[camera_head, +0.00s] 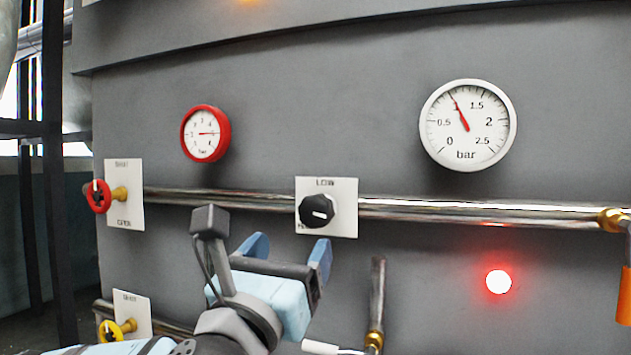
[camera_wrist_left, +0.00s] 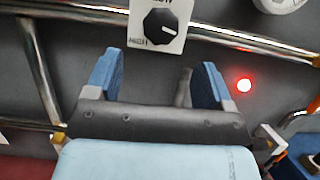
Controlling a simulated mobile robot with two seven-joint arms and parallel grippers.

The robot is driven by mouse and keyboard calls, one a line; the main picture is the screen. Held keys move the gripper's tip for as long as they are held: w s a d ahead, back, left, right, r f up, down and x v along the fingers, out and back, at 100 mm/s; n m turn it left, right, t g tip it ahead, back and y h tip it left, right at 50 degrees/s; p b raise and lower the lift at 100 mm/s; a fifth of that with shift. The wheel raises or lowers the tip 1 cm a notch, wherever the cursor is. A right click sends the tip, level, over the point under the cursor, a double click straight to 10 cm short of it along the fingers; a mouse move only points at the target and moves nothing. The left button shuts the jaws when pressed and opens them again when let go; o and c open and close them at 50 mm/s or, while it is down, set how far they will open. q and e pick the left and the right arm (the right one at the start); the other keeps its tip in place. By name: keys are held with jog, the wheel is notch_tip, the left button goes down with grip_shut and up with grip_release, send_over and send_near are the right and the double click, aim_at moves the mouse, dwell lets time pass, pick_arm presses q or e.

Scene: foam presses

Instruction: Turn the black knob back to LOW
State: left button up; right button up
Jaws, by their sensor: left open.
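The black knob (camera_head: 318,211) sits on a white plate (camera_head: 343,190) with LOW printed at its top and a partly hidden label at lower left. The white mark on the knob points sideways, not up at LOW. In the left wrist view the knob (camera_wrist_left: 160,26) is ahead of the fingers, near the top edge. My left gripper (camera_head: 288,252) is open and empty, below and a little left of the knob, apart from it. Its blue fingers also show in the left wrist view (camera_wrist_left: 158,80). My right gripper is not in view.
A chrome pipe (camera_head: 430,210) runs along the panel behind the plate. A red valve wheel (camera_head: 98,196) is at left and a yellow one (camera_head: 110,331) below. A white gauge (camera_head: 467,125), a red-rimmed gauge (camera_head: 205,134) and a lit red lamp (camera_head: 498,282) are on the panel.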

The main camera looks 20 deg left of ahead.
aim_at(312, 217)
pick_arm(q)
jog(key=p+x, duration=0.4)
jog(key=x, duration=0.5)
jog(key=shift+w+r, duration=0.1)
jog(key=shift+w, duration=0.25)
jog(key=c, duration=0.9)
